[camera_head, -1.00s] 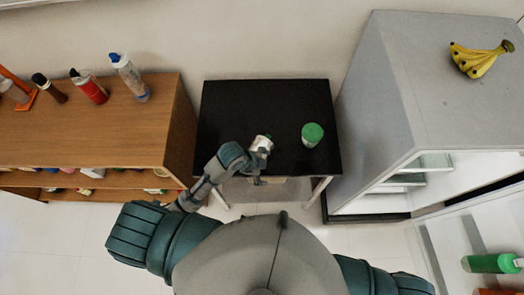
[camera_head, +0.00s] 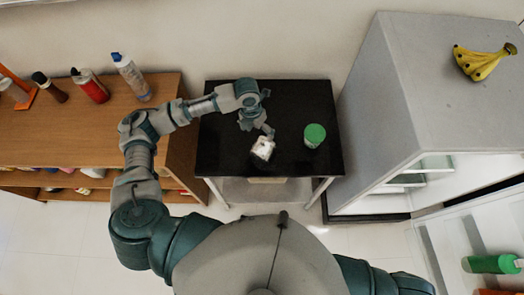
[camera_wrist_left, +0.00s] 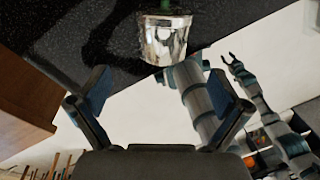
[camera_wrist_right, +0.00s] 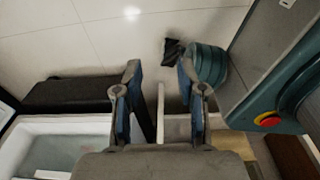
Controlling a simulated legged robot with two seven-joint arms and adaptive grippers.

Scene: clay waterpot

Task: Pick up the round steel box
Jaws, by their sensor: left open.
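The round steel box (camera_head: 262,148), small and shiny silver, stands near the front edge of the black table (camera_head: 222,153). It also shows in the left wrist view (camera_wrist_left: 165,42), at the top middle, beyond the fingertips. My left gripper (camera_head: 263,120) is just behind the box in the head view. In the left wrist view its fingers (camera_wrist_left: 158,82) are wide apart with nothing between them, and the box is clear of them. My right gripper (camera_wrist_right: 160,75) shows only in its own wrist view, pointing toward the floor, with its fingers apart and empty.
A green-lidded can (camera_head: 314,135) stands right of the box on the table. A wooden shelf (camera_head: 70,130) with bottles is on the left. A grey cabinet (camera_head: 400,90) with bananas (camera_head: 483,62) on top is on the right. The table's back right is clear.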

